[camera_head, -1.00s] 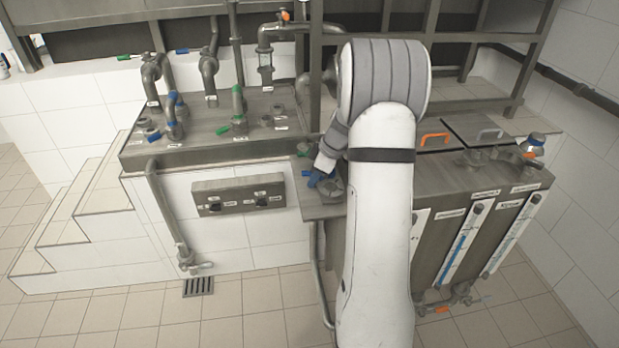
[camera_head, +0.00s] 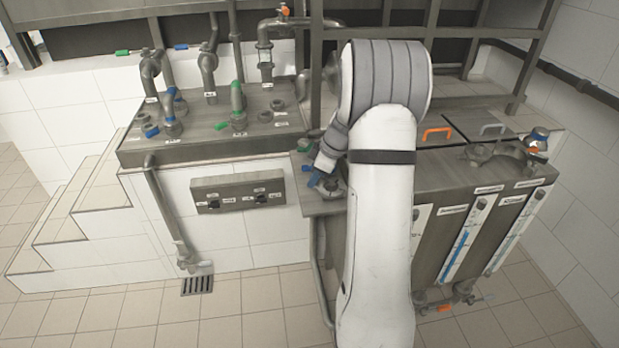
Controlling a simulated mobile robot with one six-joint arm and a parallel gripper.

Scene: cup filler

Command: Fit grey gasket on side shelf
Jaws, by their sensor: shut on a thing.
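My gripper (camera_head: 318,174) is small in the picture, at the end of my grey wrist, above the narrow side shelf (camera_head: 318,207) left of my white arm. Blue parts show at its tip, beside and just above a round grey fitting (camera_head: 333,188) on the shelf. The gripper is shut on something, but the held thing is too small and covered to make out. I cannot pick out a separate grey gasket. My arm hides the right part of the shelf.
A raised counter (camera_head: 200,150) with pipes and blue and green valves stands at the left. A green-topped fitting (camera_head: 306,146) sits behind the gripper. A metal tank unit (camera_head: 480,190) with level gauges stands at the right. Steps and open tiled floor lie at the left and front.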

